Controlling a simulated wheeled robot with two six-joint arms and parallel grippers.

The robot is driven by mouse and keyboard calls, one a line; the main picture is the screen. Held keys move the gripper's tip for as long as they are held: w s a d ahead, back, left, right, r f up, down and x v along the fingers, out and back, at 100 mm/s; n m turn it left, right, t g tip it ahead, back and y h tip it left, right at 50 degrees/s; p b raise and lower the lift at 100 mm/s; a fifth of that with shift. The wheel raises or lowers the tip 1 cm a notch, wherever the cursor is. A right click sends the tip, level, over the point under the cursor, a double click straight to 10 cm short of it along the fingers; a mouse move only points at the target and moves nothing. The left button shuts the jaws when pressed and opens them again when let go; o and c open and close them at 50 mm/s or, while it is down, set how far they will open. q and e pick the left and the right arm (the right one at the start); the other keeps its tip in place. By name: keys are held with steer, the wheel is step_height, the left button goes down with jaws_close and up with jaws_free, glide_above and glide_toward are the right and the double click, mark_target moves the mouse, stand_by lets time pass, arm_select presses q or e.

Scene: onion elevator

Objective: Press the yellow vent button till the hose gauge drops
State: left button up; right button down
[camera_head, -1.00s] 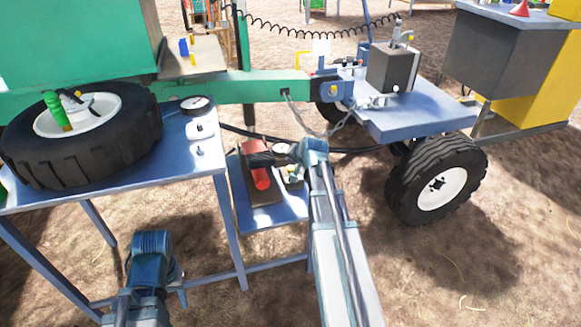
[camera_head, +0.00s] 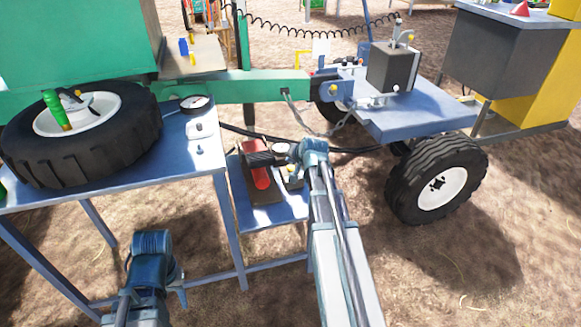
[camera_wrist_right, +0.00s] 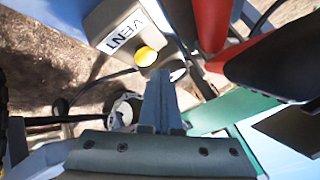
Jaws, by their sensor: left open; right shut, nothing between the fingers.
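The yellow vent button (camera_wrist_right: 146,56) sits on a grey box (camera_wrist_right: 110,20) with a white label reading VENT, in the right wrist view. My right gripper (camera_wrist_right: 159,74) is shut and empty, its blue fingertips just below the button in the picture. I cannot tell whether they touch it. In the head view my right arm (camera_head: 330,215) reaches toward the low shelf, and its fingertips are hard to make out. A round gauge (camera_head: 196,103) lies on the blue table; its needle is too small to read. My left gripper (camera_head: 153,262) is open, low at the left, away from the box.
A red cylinder (camera_head: 261,178) with black parts stands on the low blue shelf (camera_head: 270,215), close beside the right gripper. A large tyre (camera_head: 140,150) lies on the blue table (camera_head: 90,190). A wheeled blue trailer (camera_head: 425,118) stands right, with hoses behind the arm.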

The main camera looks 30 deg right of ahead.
mark_target(291, 169)
steer(key=shift+f, duration=0.3)
steer(key=shift+f+b, duration=0.55)
steer(key=shift+b, duration=0.15)
stand_by(0.5)
steer(key=shift+r, duration=0.2)
stand_by(0.9)
steer(key=shift+r+p, duration=0.75)
steer(key=shift+p, duration=0.2)
step_height(291, 169, up, 5)
steer(key=p, duration=0.5)
steer(key=shift+r, duration=0.1)
stand_by(0.3)
